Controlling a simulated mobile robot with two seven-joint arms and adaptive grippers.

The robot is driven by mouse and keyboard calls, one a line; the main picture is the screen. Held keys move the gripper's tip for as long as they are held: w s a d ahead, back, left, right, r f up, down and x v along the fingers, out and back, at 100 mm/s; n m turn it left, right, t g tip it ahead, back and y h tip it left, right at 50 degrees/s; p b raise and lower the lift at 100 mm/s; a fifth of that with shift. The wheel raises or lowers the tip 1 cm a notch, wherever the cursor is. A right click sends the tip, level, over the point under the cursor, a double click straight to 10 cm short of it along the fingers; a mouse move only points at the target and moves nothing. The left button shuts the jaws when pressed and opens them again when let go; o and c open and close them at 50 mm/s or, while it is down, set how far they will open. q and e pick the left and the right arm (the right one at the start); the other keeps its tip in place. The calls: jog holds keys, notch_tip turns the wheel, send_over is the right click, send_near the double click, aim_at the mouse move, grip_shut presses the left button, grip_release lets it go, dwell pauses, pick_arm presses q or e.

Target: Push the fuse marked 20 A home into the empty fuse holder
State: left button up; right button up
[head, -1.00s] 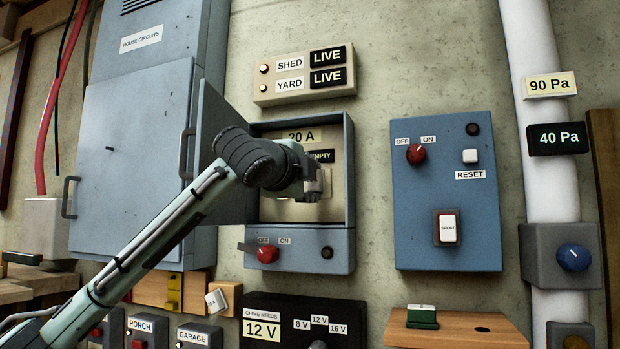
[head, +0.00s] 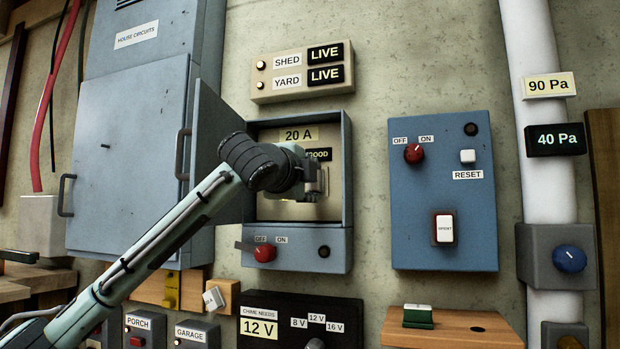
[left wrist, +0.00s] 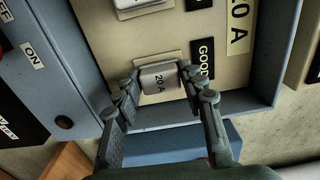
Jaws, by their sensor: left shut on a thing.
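The fuse marked 20 A (left wrist: 160,80) is pale grey and sits in its holder (left wrist: 139,62) inside the open blue-grey fuse box (head: 348,190). A small sign beside it reads GOOD (left wrist: 203,62), seen also in the head view (head: 319,155). A 20 A label (head: 299,134) is above. My left gripper (left wrist: 160,84) is shut on the fuse, one finger at each side. In the head view my left gripper (head: 314,184) hides the fuse and holder. My right gripper is in neither view.
The box's door (head: 217,130) stands open on the left, close to my left arm. A red OFF/ON knob (head: 264,254) is below the opening. A blue panel (head: 444,180) to the right holds a fuse marked SPENT (head: 444,229). Another white fuse (left wrist: 135,8) shows near the held one.

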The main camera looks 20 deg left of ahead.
pick_arm(q)
jog(key=o, duration=1.3)
jog(key=shift+w, duration=0.1)
jog(key=shift+o, duration=0.2)
jog(key=s, duration=1.6)
jog(key=shift+a+p, duration=0.25)
jog(key=shift+p, duration=0.05)
